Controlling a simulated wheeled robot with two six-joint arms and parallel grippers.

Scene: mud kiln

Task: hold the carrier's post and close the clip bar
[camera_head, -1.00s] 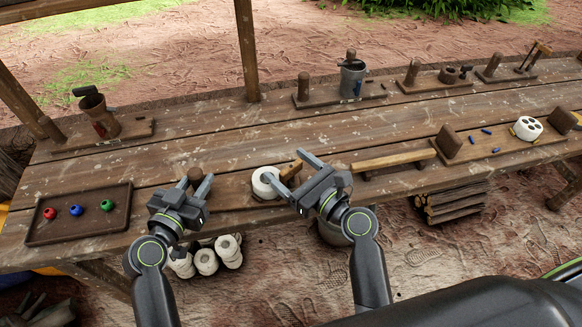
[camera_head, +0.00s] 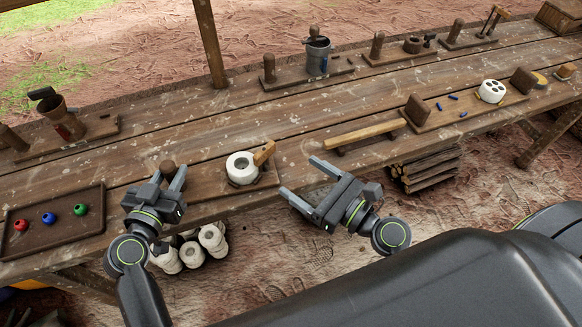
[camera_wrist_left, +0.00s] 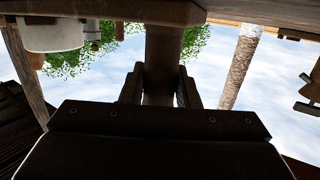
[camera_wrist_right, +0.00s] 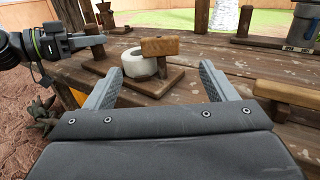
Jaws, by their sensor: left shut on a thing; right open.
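The carrier is a wooden board (camera_head: 212,198) near the table's front edge. Its post (camera_head: 168,167) stands at the left end. My left gripper (camera_head: 170,180) is shut on this post, which shows between its fingers in the left wrist view (camera_wrist_left: 163,55). A white ring-shaped piece (camera_head: 240,168) sits on the board's right part. The wooden clip bar (camera_head: 264,153) is at the ring's right side; in the right wrist view it (camera_wrist_right: 165,45) stands above the board beside the ring. My right gripper (camera_head: 300,177) is open and empty, right of the carrier and apart from it.
A dark tray (camera_head: 52,243) with red, blue and green beads lies at left. A raised wooden bar (camera_head: 364,132) and a board with a white holed piece (camera_head: 492,91) are to the right. Several white rolls (camera_head: 192,254) are below the table edge. The middle planks are clear.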

